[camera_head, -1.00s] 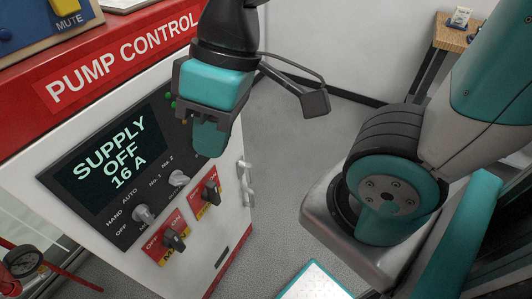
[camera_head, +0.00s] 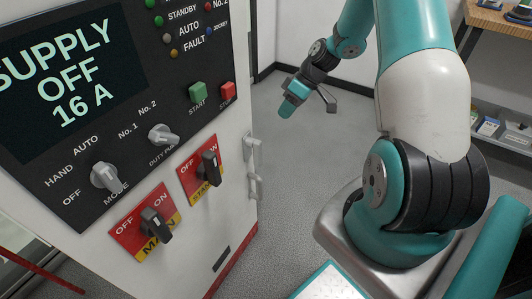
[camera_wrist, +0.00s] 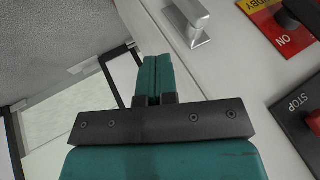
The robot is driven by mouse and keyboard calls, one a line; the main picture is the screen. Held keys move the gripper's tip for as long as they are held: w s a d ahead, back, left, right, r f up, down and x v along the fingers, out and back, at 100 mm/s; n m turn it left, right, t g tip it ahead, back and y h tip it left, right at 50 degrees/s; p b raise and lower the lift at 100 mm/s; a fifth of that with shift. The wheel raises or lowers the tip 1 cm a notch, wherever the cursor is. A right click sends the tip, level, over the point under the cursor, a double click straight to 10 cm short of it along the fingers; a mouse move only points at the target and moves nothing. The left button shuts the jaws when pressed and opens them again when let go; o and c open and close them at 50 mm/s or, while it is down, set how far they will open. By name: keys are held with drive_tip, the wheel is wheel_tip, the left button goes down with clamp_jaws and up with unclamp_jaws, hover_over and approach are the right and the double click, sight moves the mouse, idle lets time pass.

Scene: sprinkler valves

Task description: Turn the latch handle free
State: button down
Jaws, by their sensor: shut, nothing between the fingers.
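A silver latch handle (camera_head: 252,146) sticks out from the right edge of the white cabinet, with a similar silver piece (camera_head: 254,184) just below it. In the wrist view a silver latch handle (camera_wrist: 190,20) stands on the cabinet face, just beyond and to the right of my fingertips. My gripper (camera_head: 288,108) is up and to the right of the latch in the head view, apart from it and past the cabinet edge. In the wrist view my gripper (camera_wrist: 157,62) has its teal fingers together, with nothing between them.
The cabinet front carries a mains switch (camera_head: 156,225), a standby switch (camera_head: 209,168), knobs, and start (camera_head: 198,92) and stop (camera_head: 228,91) buttons. The stop button (camera_wrist: 314,122) is also in the wrist view. Grey floor (camera_head: 290,170) lies open right of the cabinet. Shelves stand back right.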

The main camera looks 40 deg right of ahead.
sight(255, 153)
drive_tip(key=s+b+x, duration=0.1)
drive_tip(key=s+x, duration=0.1)
drive_tip(key=x, duration=1)
drive_tip(key=shift+a+f, duration=0.15)
drive_tip(key=shift+a, duration=0.2)
